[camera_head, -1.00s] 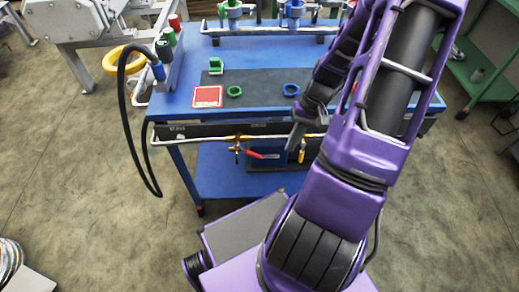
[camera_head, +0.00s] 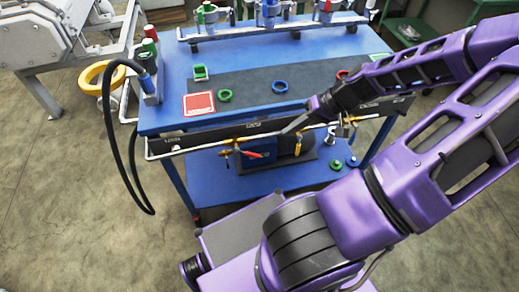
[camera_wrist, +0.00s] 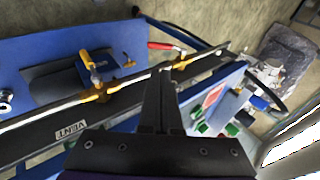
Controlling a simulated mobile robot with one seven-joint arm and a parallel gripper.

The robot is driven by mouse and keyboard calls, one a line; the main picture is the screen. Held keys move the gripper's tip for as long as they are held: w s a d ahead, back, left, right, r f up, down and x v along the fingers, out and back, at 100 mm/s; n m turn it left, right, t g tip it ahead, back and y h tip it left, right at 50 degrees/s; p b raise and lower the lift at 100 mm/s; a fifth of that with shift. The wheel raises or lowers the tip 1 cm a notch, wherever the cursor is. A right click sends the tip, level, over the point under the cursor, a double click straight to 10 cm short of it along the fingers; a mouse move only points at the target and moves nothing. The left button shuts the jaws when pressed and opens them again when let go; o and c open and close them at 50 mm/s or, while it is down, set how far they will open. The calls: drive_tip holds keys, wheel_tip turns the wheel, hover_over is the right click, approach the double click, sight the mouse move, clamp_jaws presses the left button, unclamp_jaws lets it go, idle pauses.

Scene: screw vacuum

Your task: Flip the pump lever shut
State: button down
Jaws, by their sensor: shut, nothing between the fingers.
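A red-handled lever (camera_head: 252,155) sits on a brass valve on the pipe along the bench's front side; its handle points right and slightly down. In the wrist view the red lever (camera_wrist: 164,46) sticks out from the pipe, beyond the fingertips. A yellow-handled lever (camera_head: 298,145) hangs to its right; in the wrist view the yellow lever (camera_wrist: 87,62) is near a "VENT" label (camera_wrist: 72,132). I cannot read which lever is marked for the pump. My gripper (camera_head: 291,128) is shut and empty, above and between the levers, apart from both. Its closed fingers (camera_wrist: 162,75) show in the wrist view.
The blue bench (camera_head: 165,78) holds a red square (camera_head: 198,104), a green ring (camera_head: 224,95) and a blue ring (camera_head: 280,86). The pipe (camera_head: 200,147) runs along its front. A black hose (camera_head: 105,135) loops at the left.

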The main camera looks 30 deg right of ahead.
sight(253, 154)
drive_tip(key=b+x, duration=0.4)
drive_tip(key=x, duration=1)
